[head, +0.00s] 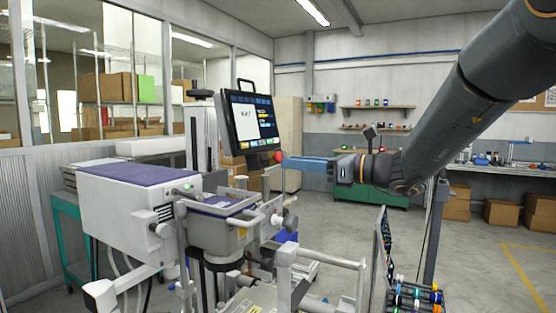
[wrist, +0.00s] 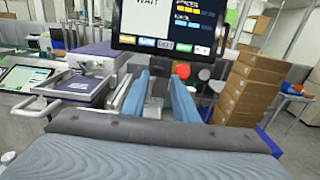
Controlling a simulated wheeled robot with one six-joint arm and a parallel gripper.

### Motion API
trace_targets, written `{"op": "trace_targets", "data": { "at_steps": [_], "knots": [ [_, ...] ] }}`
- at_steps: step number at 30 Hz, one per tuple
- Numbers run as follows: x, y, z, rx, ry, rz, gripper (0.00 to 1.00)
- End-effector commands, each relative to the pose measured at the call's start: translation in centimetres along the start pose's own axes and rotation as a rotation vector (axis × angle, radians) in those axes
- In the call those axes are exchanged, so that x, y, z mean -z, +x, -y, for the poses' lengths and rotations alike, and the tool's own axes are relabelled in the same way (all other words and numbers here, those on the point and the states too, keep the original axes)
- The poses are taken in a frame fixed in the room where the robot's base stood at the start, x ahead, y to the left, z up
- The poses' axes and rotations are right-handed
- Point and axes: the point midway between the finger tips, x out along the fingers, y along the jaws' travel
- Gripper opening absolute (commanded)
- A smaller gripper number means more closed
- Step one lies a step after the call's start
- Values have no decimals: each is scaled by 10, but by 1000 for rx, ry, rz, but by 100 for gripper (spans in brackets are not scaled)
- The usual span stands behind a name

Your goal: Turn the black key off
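My gripper (head: 283,160) reaches left from the arm in the head view, its blue fingers level with the lower right corner of the machine's screen. In the wrist view my gripper (wrist: 164,78) shows two blue fingers with a gap between them and nothing held. A red round knob (wrist: 183,71) shows just beyond the right fingertip; a red knob (head: 278,156) also shows at the fingertips in the head view. I cannot tell whether they touch. I cannot make out the black key in either view; the fingers may hide it.
The screen (head: 250,121) stands on the white machine (head: 140,210), above the fingers. Stacked cardboard boxes (wrist: 248,85) stand beyond. A rack of reels (head: 415,296) is below the arm. Open floor lies at right.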

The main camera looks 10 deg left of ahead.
Motion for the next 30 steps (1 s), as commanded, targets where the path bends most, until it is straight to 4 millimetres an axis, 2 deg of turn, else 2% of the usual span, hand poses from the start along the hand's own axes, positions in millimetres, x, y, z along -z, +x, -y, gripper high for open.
{"op": "trace_targets", "data": {
  "at_steps": [3, 9, 14, 22, 27, 30],
  "knots": [
    [-2, 23, -3, -7, 0, -1, 27],
    [-1, 49, -2, -5, 0, -1, 27],
    [0, 58, -1, -1, 0, -1, 27],
    [0, 58, 0, 1, -1, -1, 27],
    [0, 58, 0, 1, -1, -1, 0],
    [0, 58, 0, 1, -2, -1, 0]
  ]
}}
